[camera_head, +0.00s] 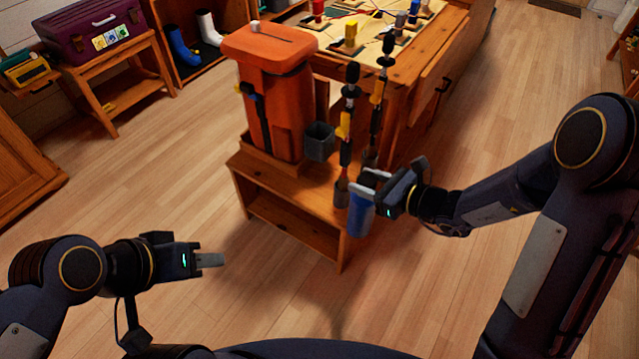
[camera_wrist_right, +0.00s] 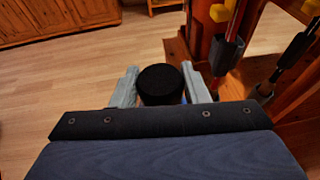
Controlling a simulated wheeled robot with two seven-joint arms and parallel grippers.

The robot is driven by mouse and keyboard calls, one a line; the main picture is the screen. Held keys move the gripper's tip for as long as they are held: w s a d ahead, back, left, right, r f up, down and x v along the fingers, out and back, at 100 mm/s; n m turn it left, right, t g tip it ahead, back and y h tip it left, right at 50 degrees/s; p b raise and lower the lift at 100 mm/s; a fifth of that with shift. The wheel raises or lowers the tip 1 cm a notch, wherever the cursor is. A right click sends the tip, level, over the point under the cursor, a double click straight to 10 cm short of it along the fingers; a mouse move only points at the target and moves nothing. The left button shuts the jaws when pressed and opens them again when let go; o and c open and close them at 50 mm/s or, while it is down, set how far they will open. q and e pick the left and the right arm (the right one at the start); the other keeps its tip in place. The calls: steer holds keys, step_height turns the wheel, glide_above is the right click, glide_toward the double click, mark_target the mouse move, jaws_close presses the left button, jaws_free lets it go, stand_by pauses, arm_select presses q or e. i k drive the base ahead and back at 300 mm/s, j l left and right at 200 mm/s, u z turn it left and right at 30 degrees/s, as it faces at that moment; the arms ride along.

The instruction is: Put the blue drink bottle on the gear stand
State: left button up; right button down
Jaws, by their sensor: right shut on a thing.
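The blue drink bottle (camera_head: 360,216) is in my right gripper (camera_head: 370,186), off the front right corner of the gear stand (camera_head: 285,185). In the right wrist view the bottle's black cap (camera_wrist_right: 161,84) shows between the two pale fingers of the right gripper (camera_wrist_right: 160,88). The gear stand is a low wooden bench with an open shelf; an orange backpack (camera_head: 275,105) stands on it. The bottle overlaps the stand's right edge in the head view; I cannot tell if they touch. My left gripper (camera_head: 210,260) is empty over the floor, seen side-on.
Two ski poles (camera_head: 346,130) stand upright in holders at the stand's right end, close to my right gripper. A grey cup (camera_head: 320,141) is beside the backpack. A table with a game board (camera_head: 375,30) is behind. The floor in front is clear.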

mark_target(309, 194)
steer(key=u, duration=1.7)
steer(key=i+l+u, duration=0.15)
steer(key=i, duration=0.25)
steer(key=i+l+u, duration=0.2)
steer(key=i, duration=0.15)
steer(key=i+l+u, duration=0.15)
steer(key=i, duration=0.25)
steer(key=i+l, duration=0.15)
steer(key=i, duration=0.7)
steer(key=i+l, duration=0.1)
steer(key=i, duration=0.75)
steer(key=i+z, duration=0.1)
steer(key=z, duration=0.4)
steer(key=i+z, duration=0.1)
steer(key=z, duration=0.35)
steer(key=i+j+z, duration=0.1)
steer(key=z, duration=2.65)
steer(key=i, duration=0.5)
